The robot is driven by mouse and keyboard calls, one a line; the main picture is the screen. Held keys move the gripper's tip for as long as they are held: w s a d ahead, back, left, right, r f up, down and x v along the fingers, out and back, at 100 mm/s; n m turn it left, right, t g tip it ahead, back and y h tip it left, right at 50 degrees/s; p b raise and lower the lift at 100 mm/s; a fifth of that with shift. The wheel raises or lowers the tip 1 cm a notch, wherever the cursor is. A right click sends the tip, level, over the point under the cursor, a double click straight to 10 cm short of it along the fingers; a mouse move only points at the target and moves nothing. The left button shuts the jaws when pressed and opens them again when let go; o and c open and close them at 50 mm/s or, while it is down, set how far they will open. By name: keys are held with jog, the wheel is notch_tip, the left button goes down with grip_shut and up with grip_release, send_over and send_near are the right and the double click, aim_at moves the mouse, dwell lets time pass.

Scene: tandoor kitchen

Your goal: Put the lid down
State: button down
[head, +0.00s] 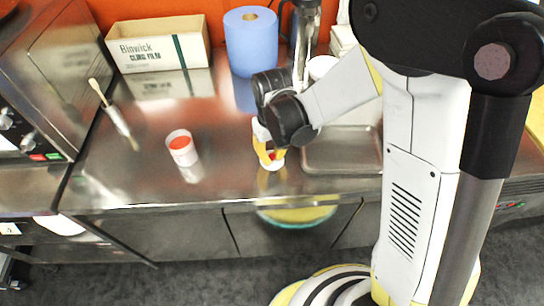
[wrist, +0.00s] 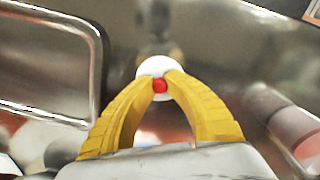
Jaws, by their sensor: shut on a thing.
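My gripper (head: 271,155) has yellow fingers and is shut on a small white lid with a red knob. The lid (head: 269,166) is over the steel counter near its front edge, just left of the metal tray; I cannot tell whether it touches the counter. In the wrist view the finger tips (wrist: 160,80) close on the red knob, and the white lid (wrist: 150,66) shows beyond them. A white cup with red contents (head: 180,146) stands on the counter to the left of the gripper.
A shallow metal tray (head: 340,168) lies right of the gripper. A cling film box (head: 158,53) and a blue paper roll (head: 251,45) stand at the back. The counter between cup and gripper is clear.

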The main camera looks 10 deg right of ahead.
aim_at(272, 156)
jog(key=shift+f, duration=0.15)
jog(key=c, duration=1.4)
grip_release()
jog(key=shift+c, duration=0.2)
notch_tip(272, 156, up, 12)
jog(key=p, duration=0.4)
jog(key=s+d+r+m+t, duration=0.4)
jog(key=s+d+r+t, duration=0.3)
jog(key=s+d+r, duration=0.4)
jog(key=shift+d+r, duration=0.55)
jog(key=shift+d, duration=0.7)
